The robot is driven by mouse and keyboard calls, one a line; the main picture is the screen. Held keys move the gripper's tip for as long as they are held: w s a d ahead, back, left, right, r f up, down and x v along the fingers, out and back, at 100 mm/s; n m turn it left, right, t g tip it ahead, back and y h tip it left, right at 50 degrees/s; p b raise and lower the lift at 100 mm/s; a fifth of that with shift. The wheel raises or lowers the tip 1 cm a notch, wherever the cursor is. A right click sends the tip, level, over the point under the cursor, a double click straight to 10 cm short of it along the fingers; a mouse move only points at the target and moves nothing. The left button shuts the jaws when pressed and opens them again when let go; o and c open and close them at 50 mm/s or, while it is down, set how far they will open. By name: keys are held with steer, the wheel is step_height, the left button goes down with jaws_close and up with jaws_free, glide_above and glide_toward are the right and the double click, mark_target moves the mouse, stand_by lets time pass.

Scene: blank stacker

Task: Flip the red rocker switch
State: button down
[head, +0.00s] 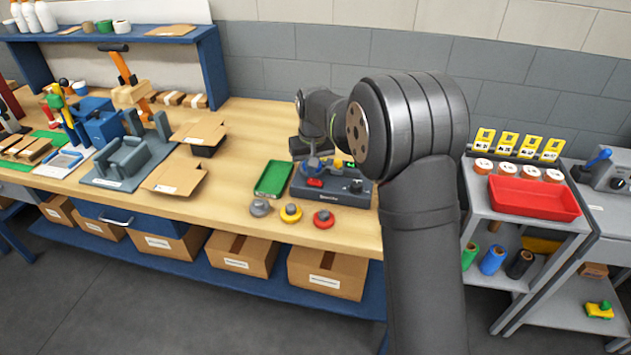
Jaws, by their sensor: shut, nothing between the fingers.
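The grey control box (300,190) stands on the wooden bench near its right end. A small red part on its left front, which looks like the red rocker switch (315,183), shows below my wrist. Which way the rocker is tilted is too small to tell. My gripper (313,167) points down just above and behind the red part, small and partly lost against the box. It is shut and holds nothing. I cannot tell whether its tips touch the switch. My forearm hides the right rear of the box.
A green tray (272,179) lies left of the box. In front stand a grey knob (260,208), a yellow-based button (291,212) and a red-based button (324,219). Opened cardboard boxes (176,178) lie farther left. A cart with a red tray (533,198) stands right.

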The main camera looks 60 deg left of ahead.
mark_target(311, 180)
steer(key=shift+f, duration=0.9)
stand_by(0.5)
steer(key=shift+r, duration=3.55)
steer(key=shift+f, duration=0.1)
steer(key=shift+f, duration=3.45)
